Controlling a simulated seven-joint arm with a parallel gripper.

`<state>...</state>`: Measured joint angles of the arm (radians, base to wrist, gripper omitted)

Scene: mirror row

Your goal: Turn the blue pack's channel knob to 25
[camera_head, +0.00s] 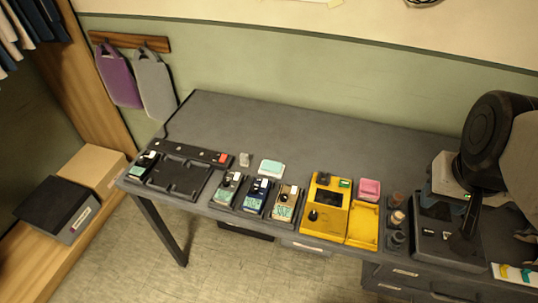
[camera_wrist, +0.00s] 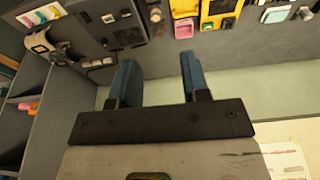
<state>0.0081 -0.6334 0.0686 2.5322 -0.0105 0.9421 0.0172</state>
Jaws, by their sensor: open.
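The blue pack (camera_head: 256,195) is a small box near the desk's front edge, with a pale display at its front end. It stands between a green pack (camera_head: 226,188) and a tan pack (camera_head: 286,203). Its channel knob and number marks are too small to read. In the wrist view I cannot make the blue pack out. My gripper (camera_wrist: 159,76) is open and empty, with two blue-grey fingers apart. In the head view my arm is at the far right, well away from the blue pack, and the fingertips cannot be made out.
A yellow device (camera_head: 327,200), a pink block (camera_head: 369,188) and several small round items stand between the packs and my arm. A teal pad (camera_head: 271,167) lies behind the packs. A black tray (camera_head: 178,178) is at the left. The desk's back strip (camera_head: 300,140) is clear.

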